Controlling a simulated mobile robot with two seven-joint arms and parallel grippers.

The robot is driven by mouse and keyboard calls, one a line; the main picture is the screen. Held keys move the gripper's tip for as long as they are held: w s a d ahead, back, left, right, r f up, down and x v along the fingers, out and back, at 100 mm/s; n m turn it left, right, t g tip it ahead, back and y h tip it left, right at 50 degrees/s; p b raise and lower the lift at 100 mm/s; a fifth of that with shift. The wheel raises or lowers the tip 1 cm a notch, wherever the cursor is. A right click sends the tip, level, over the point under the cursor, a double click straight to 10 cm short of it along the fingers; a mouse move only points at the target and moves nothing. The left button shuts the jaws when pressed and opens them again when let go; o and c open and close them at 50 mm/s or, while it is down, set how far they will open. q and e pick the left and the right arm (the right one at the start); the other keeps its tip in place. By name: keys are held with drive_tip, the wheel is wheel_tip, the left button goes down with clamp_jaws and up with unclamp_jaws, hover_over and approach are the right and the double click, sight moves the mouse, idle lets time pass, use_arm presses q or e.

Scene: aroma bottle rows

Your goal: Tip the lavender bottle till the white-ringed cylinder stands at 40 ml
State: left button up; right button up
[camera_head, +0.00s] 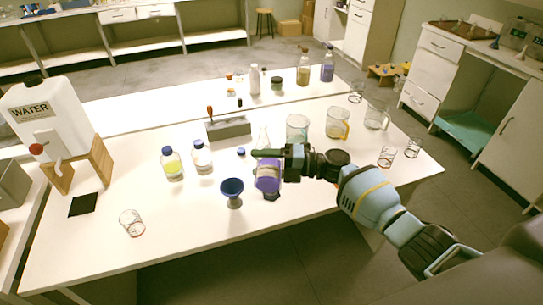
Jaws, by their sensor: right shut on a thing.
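My right gripper (272,156) reaches in from the right over the bench. It is shut on a bottle with a purple body or label (268,178), which I take as the lavender bottle. The bottle hangs just below the gripper fingers and looks roughly upright; its top is hidden by the gripper. A dark blue base (272,197) shows directly under the bottle; what stands on it is mostly hidden. I cannot make out a white-ringed cylinder or any liquid level. My left gripper is not in view.
A blue funnel (232,188) stands just left of the held bottle. Two capped bottles (172,166) (202,158), a grey block (228,128), a conical flask (264,140) and glass beakers (297,127) stand behind. A water jug (45,115) is far left.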

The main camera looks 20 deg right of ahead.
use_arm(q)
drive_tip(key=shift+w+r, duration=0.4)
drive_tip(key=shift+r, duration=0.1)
use_arm(e)
drive_tip(key=shift+m, duration=0.3)
idle(2.7)
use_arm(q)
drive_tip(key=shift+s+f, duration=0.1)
use_arm(e)
drive_tip(key=shift+f, duration=0.1)
drive_tip(key=n, duration=0.2)
drive_tip(key=shift+s+f+n, duration=0.15)
drive_tip(key=shift+f+n, duration=0.15)
drive_tip(key=shift+f, duration=0.05)
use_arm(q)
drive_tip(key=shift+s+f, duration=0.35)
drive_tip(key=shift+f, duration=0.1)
use_arm(e)
drive_tip(key=shift+r, duration=0.1)
drive_tip(key=shift+n, duration=0.3)
